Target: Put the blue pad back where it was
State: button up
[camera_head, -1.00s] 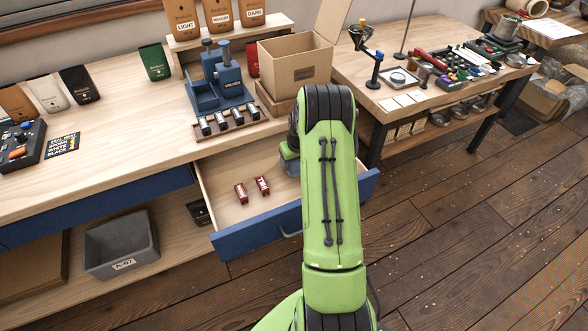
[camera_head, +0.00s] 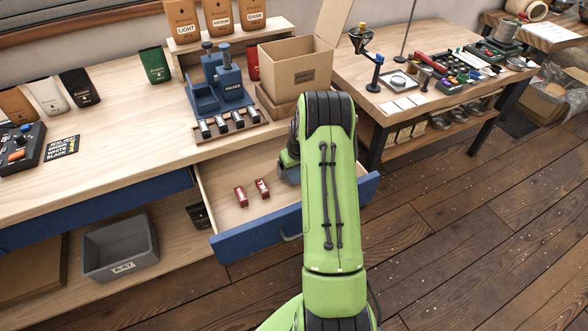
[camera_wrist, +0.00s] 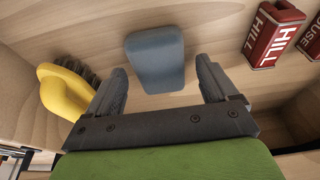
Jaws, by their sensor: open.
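The blue pad (camera_wrist: 155,60), a grey-blue block with rounded edges, lies on the wooden floor of the open drawer (camera_head: 260,238) in the wrist view. My gripper (camera_wrist: 160,72) is open, its two dark fingers pointing into the drawer on either side of the pad's near end. I see a gap on both sides and nothing held. In the head view my arm covers most of the drawer's right part, and I cannot make out the pad there.
A yellow brush (camera_wrist: 66,92) with dark bristles lies left of my gripper. Two red blocks lie to the right, one reading HILL (camera_wrist: 273,34). The drawer walls are close around. Above, the bench holds a blue press (camera_head: 222,85) and a cardboard box (camera_head: 297,65).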

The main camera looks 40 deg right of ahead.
jog(key=d+p+v, duration=0.1)
jog(key=p+v, duration=0.1)
jog(key=v, duration=0.9)
jog(key=s+a+r+n+t, duration=0.1)
jog(key=s+a+r, duration=0.2)
jog(key=a+r, duration=0.6)
jog(key=s+a+r+n, duration=0.1)
jog(key=s+a+r, duration=0.1)
jog(key=a+r, duration=0.7)
jog(key=s+a, duration=0.6)
jog(key=s, duration=0.2)
jog(key=s+a+r+n+t, duration=0.1)
jog(key=s+a, duration=0.5)
jog(key=s, duration=0.3)
jog(key=shift+s+r+t+y, duration=0.3)
jog(key=shift+s+y, duration=0.05)
jog(key=shift+y, duration=0.05)
